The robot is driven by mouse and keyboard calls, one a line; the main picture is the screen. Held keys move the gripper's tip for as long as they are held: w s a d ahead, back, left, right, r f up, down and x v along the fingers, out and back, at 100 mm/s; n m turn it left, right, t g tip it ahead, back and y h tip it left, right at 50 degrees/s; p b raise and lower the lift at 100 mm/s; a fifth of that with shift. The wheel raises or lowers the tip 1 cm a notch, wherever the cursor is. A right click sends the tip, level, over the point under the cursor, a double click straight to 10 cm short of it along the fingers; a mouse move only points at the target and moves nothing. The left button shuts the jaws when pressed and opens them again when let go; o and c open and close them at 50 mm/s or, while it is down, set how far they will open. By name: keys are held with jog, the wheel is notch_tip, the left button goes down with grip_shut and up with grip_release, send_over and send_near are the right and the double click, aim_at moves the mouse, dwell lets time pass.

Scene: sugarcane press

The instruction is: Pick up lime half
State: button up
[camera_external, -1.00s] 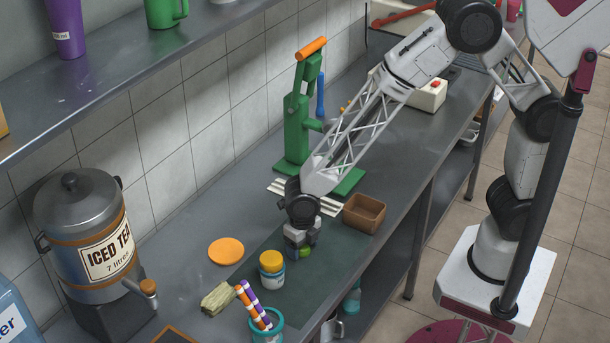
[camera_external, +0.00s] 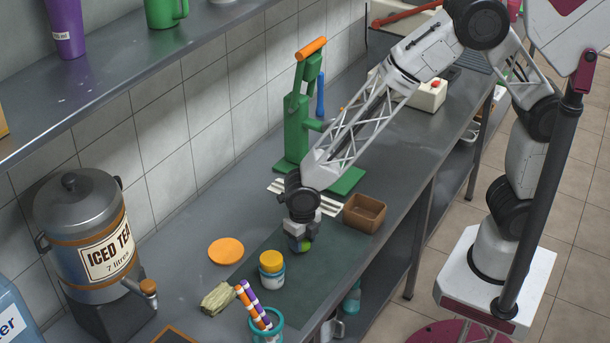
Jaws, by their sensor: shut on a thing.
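The lime half (camera_external: 304,246) is a small green piece, partly hidden between the fingers of my gripper (camera_external: 301,240). My gripper points down and is shut on the lime half, over the dark green mat (camera_external: 335,270). It appears slightly above the mat, though the gap is hard to tell from this view.
A brown box (camera_external: 365,213) stands right of my gripper, and a green press (camera_external: 297,130) stands behind. A yellow-lidded jar (camera_external: 271,270), an orange disc (camera_external: 226,251) and a teal cup with striped straws (camera_external: 264,326) are to the left and front. The mat's right side is clear.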

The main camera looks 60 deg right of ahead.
jog(key=shift+r, duration=0.75)
jog(key=s+d, duration=0.3)
jog(key=s, duration=0.1)
jog(key=s+d, duration=0.3)
jog(key=s, duration=0.1)
jog(key=s+d+r, duration=0.1)
jog(key=s+d, duration=0.2)
jog(key=s, duration=0.2)
jog(key=shift+d+r, duration=0.1)
jog(key=shift+d, duration=0.05)
